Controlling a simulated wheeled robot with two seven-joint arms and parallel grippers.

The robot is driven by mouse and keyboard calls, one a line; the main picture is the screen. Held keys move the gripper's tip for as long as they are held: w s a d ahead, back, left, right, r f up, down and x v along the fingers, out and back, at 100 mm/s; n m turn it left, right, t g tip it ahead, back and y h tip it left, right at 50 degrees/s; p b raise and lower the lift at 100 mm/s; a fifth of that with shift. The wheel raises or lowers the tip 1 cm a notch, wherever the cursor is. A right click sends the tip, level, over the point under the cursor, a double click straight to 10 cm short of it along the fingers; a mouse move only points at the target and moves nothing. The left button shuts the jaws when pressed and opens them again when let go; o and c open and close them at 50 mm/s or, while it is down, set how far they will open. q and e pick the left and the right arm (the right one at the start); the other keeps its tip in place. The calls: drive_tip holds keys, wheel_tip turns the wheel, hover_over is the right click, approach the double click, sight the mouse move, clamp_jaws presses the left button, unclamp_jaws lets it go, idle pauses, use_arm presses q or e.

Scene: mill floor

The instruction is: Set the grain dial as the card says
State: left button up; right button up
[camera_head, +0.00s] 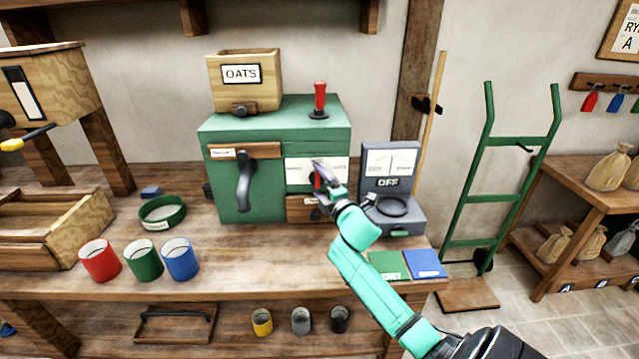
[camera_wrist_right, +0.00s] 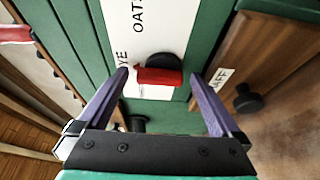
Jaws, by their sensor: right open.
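The grain dial is a white plate (camera_wrist_right: 150,25) on the front of the green mill (camera_head: 225,130), with a red pointer knob (camera_wrist_right: 158,77). In the right wrist view the plate reads OATS, and letters ending in YE are partly covered. My right gripper (camera_head: 325,172) is at the dial. In the right wrist view my right gripper (camera_wrist_right: 159,80) is open, its purple fingers on either side of the red knob with gaps visible. A framed card (camera_head: 627,32) on the right wall reads RY and A, cut off by the picture edge. My left gripper is out of view.
A grey scale box (camera_head: 388,160) marked OFF stands just right of my gripper. Green (camera_head: 388,265) and blue (camera_head: 427,263) cards lie in front. Red (camera_head: 99,261), green (camera_head: 143,260) and blue (camera_head: 181,259) cups stand at the left. A crank handle (camera_head: 243,185) juts from the mill.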

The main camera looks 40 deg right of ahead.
drive_tip(key=c, duration=1.4)
drive_tip(key=shift+f+m+t+b, duration=0.3)
drive_tip(key=shift+m+b, duration=0.5)
drive_tip(key=shift+b, duration=0.3)
drive_tip(key=m+b, duration=0.2)
drive_tip(key=m+t+h+b, duration=0.1)
drive_tip(key=m+b, duration=0.1)
drive_tip(key=shift+f+m+h, duration=0.2)
drive_tip(key=shift+m+h, duration=0.1)
drive_tip(key=m+h+b, duration=0.1)
drive_tip(key=m, duration=0.1)
drive_tip(key=m+b, duration=0.2)
drive_tip(key=shift+t+h, duration=0.3)
drive_tip(key=shift+h, duration=0.1)
use_arm(q)
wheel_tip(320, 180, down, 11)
drive_tip(key=b, duration=0.1)
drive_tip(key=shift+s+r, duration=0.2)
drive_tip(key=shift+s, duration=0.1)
use_arm(e)
drive_tip(key=shift+m+h, duration=0.6)
drive_tip(key=shift+m, duration=1.1)
use_arm(q)
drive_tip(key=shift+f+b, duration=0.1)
drive_tip(key=shift+b, duration=0.2)
use_arm(e)
drive_tip(key=o, duration=1.4)
drive_tip(key=shift+r, duration=0.15)
drive_tip(key=shift+s, duration=0.15)
